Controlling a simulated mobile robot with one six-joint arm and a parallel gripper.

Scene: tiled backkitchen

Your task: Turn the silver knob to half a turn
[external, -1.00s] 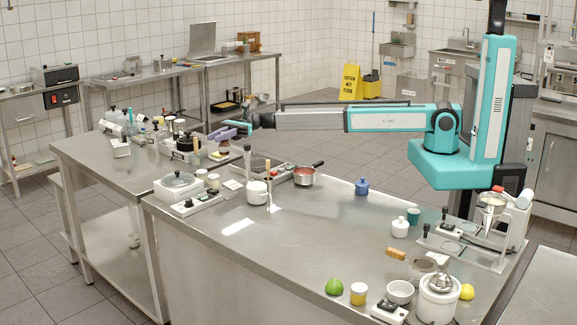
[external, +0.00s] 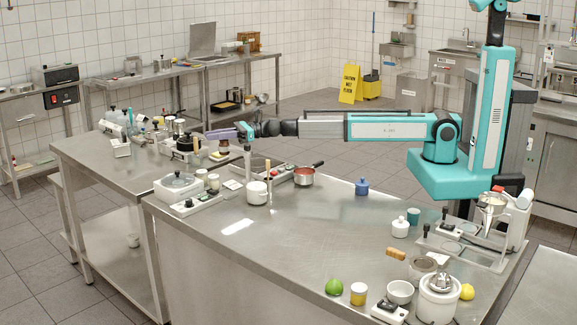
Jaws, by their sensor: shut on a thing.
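My gripper (external: 210,135), with purple and teal parts, reaches left over the far end of the left steel table. Its tips are beside a small dark device (external: 184,144) on a pale base. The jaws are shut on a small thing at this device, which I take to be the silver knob. The knob itself is too small and too covered by the fingers to make out, so its turn angle cannot be read.
A brown jar (external: 223,147) stands just below the gripper. Bottles (external: 115,116) crowd the table's far left. A white pot (external: 257,192) and a red saucepan (external: 304,176) stand under my arm on the nearer table. That table's middle is bare.

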